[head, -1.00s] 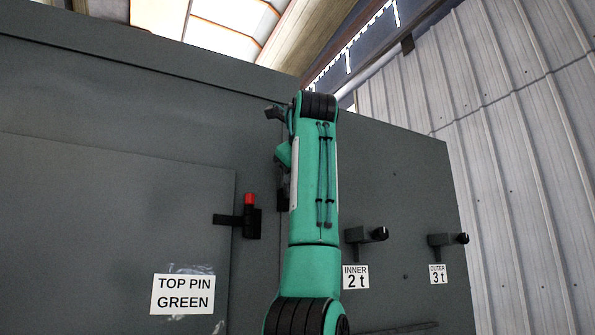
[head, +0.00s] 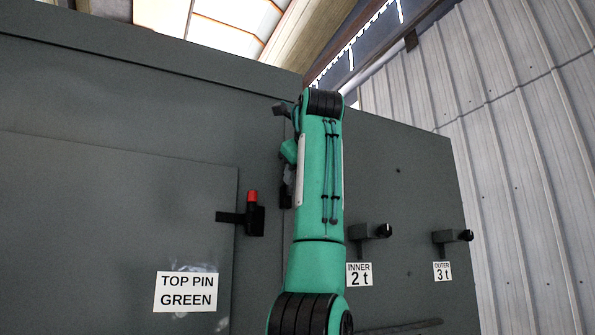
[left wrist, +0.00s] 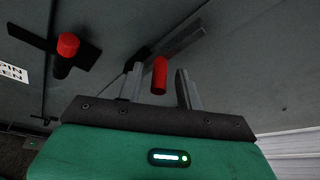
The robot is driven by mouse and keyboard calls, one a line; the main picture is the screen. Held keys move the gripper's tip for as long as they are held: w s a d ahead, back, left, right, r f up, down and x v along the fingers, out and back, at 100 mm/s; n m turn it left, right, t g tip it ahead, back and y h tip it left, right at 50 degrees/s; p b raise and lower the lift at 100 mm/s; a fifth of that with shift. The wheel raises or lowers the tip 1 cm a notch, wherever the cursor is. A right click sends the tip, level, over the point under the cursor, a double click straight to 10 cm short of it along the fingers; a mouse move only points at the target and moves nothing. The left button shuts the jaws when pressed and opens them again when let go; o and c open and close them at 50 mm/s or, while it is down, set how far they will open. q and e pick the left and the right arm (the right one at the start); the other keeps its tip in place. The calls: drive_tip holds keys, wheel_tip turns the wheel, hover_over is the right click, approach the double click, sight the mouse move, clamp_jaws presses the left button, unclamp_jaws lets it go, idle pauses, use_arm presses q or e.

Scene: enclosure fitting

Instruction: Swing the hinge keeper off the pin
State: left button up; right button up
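In the head view a red-topped pin (head: 252,197) stands in a black hinge bracket (head: 255,222) at the edge of a grey door panel. The left wrist view shows this red top (left wrist: 68,45) at upper left. A second red cylinder (left wrist: 159,76) stands between the fingers of my left gripper (left wrist: 158,88), with gaps on both sides. The gripper is open. A dark bar (left wrist: 175,42) runs behind it on the panel; I cannot tell whether it is the keeper. In the head view my arm hides the second red piece and most of the gripper (head: 286,185). My right gripper is not in view.
A "TOP PIN GREEN" label (head: 186,291) is on the door panel (head: 110,220). Right of my arm, two dark brackets protrude above the "INNER 2 t" label (head: 359,274) and "OUTER 3 t" label (head: 442,271). A corrugated wall (head: 530,150) stands at the right.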

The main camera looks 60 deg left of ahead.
use_arm(q)
drive_tip(key=shift+s+d, duration=0.15)
drive_tip(key=shift+d, duration=0.05)
drive_tip(key=b+v, duration=0.3)
drive_tip(key=v, duration=1)
drive_tip(key=shift+d, duration=0.15)
drive_tip(key=shift+r, duration=0.1)
